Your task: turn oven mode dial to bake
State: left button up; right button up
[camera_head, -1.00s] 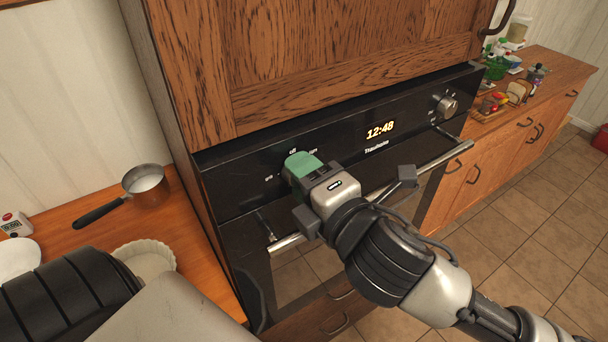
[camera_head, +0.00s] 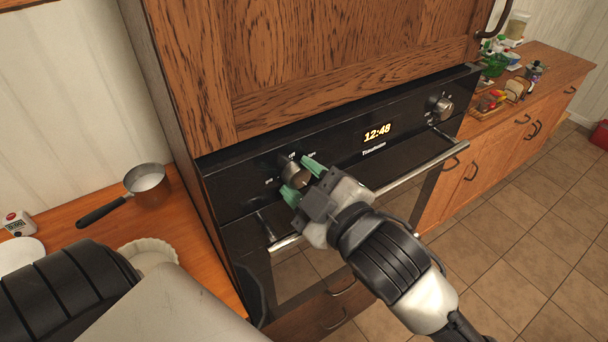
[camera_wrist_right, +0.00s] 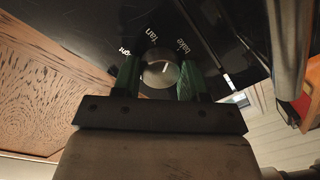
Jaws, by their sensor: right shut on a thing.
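The oven mode dial (camera_head: 296,174) is a round silver knob at the left of the black oven panel. It also shows in the right wrist view (camera_wrist_right: 161,74), with the words "light", "fan" and "bake" printed around it. My right gripper (camera_head: 302,181) has its green fingers on opposite sides of the dial, shut on it; the fingers also show in the wrist view (camera_wrist_right: 160,80). The dial's pointer mark is too small to read. My left gripper is not in view; part of my left arm shows at lower left.
The oven door handle (camera_head: 420,166) sticks out below the panel. A second dial (camera_head: 443,107) sits at the panel's right, past the clock display (camera_head: 378,133). A saucepan (camera_head: 146,184) stands on the left counter. A wooden cabinet (camera_head: 330,60) is above the oven.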

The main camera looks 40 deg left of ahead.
jog(key=m+p, duration=0.1)
jog(key=m, duration=0.5)
jog(key=shift+f+y+p, duration=0.15)
jog(key=shift+y+p, duration=0.15)
jog(key=shift+p, duration=0.1)
dwell(0.3)
jog(key=o, duration=0.9)
jog(key=b+v, duration=0.4)
jog(key=v, duration=0.6)
jog(key=shift+s+d, duration=0.1)
jog(key=shift+d, duration=0.3)
jog(key=shift+m, duration=0.3)
